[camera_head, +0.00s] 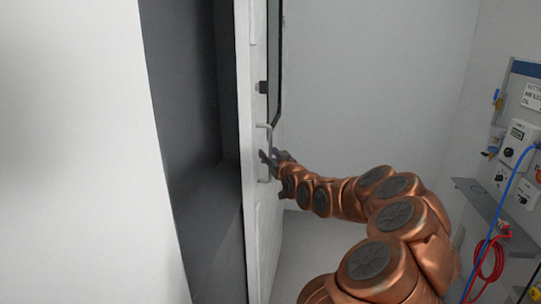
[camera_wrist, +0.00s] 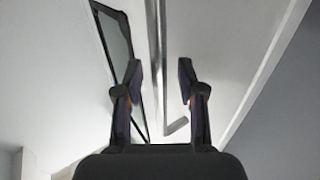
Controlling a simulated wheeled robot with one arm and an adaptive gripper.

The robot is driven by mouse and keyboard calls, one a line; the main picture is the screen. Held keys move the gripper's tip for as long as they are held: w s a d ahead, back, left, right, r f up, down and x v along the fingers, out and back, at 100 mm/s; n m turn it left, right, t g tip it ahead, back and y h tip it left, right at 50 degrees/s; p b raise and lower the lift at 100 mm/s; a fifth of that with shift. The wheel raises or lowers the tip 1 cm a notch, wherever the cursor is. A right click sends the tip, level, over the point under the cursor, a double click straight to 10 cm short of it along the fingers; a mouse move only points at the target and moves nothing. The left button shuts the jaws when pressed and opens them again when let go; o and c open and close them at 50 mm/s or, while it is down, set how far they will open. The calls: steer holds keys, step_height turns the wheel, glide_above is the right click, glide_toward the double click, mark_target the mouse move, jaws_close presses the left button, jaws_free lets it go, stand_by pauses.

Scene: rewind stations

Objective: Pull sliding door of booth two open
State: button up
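The sliding door (camera_head: 259,215) is a pale panel seen nearly edge-on in the head view, with a dark window at its upper right. A dark gap (camera_head: 190,130) shows to its left. A slim upright handle (camera_head: 266,128) stands out from the door. My gripper (camera_head: 268,159) is at the handle's lower part. In the wrist view the two fingers of my gripper (camera_wrist: 160,66) are spread, with the handle bar (camera_wrist: 157,45) running between them and space on both sides. I see no finger touching the bar. The bar's lower bend (camera_wrist: 176,126) shows between the fingers.
A white wall (camera_head: 80,150) fills the left of the head view. At the right are a panel with knobs and labels (camera_head: 518,130), a grey shelf (camera_head: 490,205), a blue hose (camera_head: 494,225) and a coiled red hose (camera_head: 485,270). Plain wall lies behind my arm.

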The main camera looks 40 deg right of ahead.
jaws_close()
steer(key=shift+w+d, duration=0.1)
stand_by(0.6)
